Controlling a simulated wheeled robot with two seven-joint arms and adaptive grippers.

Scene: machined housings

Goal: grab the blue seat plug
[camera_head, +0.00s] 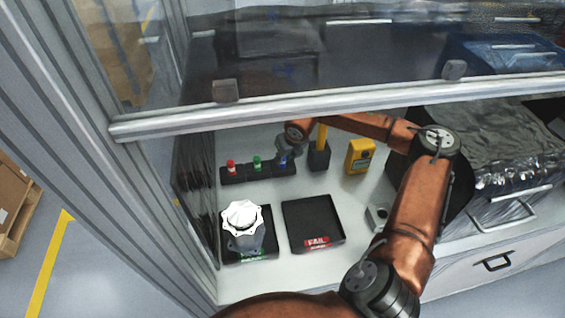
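The blue seat plug (283,161) stands at the right end of a black rack (246,176), beside a green plug (257,162) and a red plug (231,168). My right arm reaches across from the right, and my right gripper (285,152) is at the blue plug, pointing down over it. The gripper covers much of the plug. The fingers are small and dark, so I cannot tell whether they are closed on it or only around it. My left gripper is not in view.
A white-topped grey housing (243,226) sits on a black tray at front left. An empty black tray (313,222) marked FAIL lies right of it. A yellow meter (360,155) and a black holder (319,157) stand behind. A cabinet frame bar (340,106) spans above.

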